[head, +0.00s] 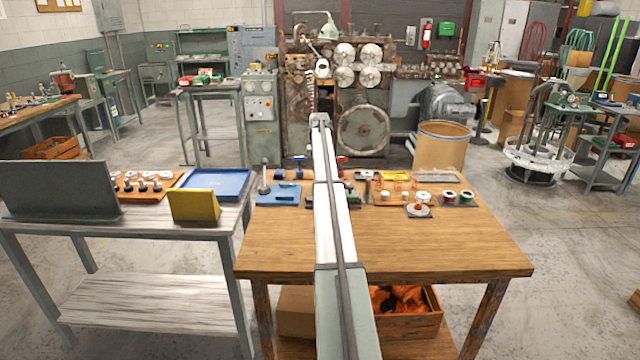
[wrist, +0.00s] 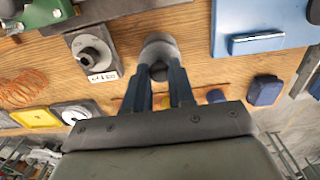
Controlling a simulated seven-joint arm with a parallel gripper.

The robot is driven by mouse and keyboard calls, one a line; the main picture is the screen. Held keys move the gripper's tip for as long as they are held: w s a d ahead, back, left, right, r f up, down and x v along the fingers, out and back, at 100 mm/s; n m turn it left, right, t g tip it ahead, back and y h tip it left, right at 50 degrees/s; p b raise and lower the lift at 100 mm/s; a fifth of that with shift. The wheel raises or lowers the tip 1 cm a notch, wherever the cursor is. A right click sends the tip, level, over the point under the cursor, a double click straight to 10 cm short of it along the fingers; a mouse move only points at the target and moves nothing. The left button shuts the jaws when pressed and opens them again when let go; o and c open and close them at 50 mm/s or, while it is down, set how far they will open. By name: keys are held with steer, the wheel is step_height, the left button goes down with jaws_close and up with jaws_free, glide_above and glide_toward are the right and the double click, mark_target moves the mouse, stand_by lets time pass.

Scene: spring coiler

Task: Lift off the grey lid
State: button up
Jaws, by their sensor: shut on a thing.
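In the wrist view the grey lid (wrist: 159,47) is a round grey piece with a small dark knob (wrist: 158,72) on it. My gripper (wrist: 159,68) has its two dark blue fingers on either side of the knob and is shut on it. The lid is over the wooden table; whether it touches what is under it I cannot tell. What it covers is hidden. In the head view my arm reaches away over the table, and the gripper and the lid are hidden behind it.
In the head view the wooden table's (head: 440,245) near part is clear.

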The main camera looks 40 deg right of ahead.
steer(key=shift+r, duration=0.1)
steer(key=shift+r, duration=0.95)
steer(key=s+d, duration=1.1)
steer(key=d, duration=0.2)
steer(key=shift+s+r, duration=0.15)
steer(key=shift+s, duration=0.2)
steer(key=shift+f, duration=0.2)
steer(key=shift+f, duration=2.55)
